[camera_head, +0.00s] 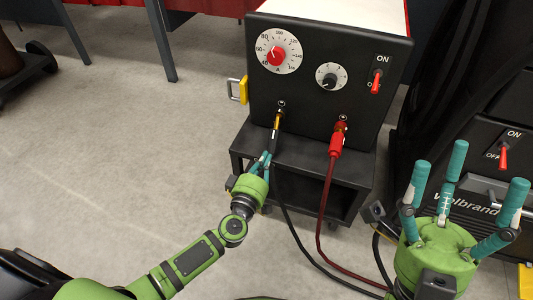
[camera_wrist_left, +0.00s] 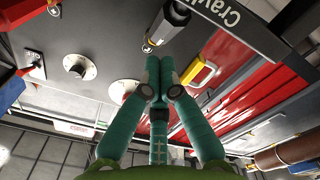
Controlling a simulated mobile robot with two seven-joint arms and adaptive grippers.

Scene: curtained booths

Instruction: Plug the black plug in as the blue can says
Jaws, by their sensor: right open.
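The black plug (camera_head: 275,138) is at the left socket on the front of the dark welding machine (camera_head: 315,95). Its brass front part shows between the black body and the panel; I cannot tell how deep it sits. It also shows in the left wrist view (camera_wrist_left: 172,24), beyond the fingertips. My left gripper (camera_head: 264,156) is just below and left of the plug, its teal fingers drawn together with nothing seen between them (camera_wrist_left: 157,75). My right gripper (camera_head: 458,178) is open and empty at the lower right, fingers upward. I cannot make out a blue can.
A red plug (camera_head: 336,145) is at the right socket, its red cable hanging down beside the black one. The machine stands on a black cart (camera_head: 300,160). A second machine (camera_head: 470,200) is at the right.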

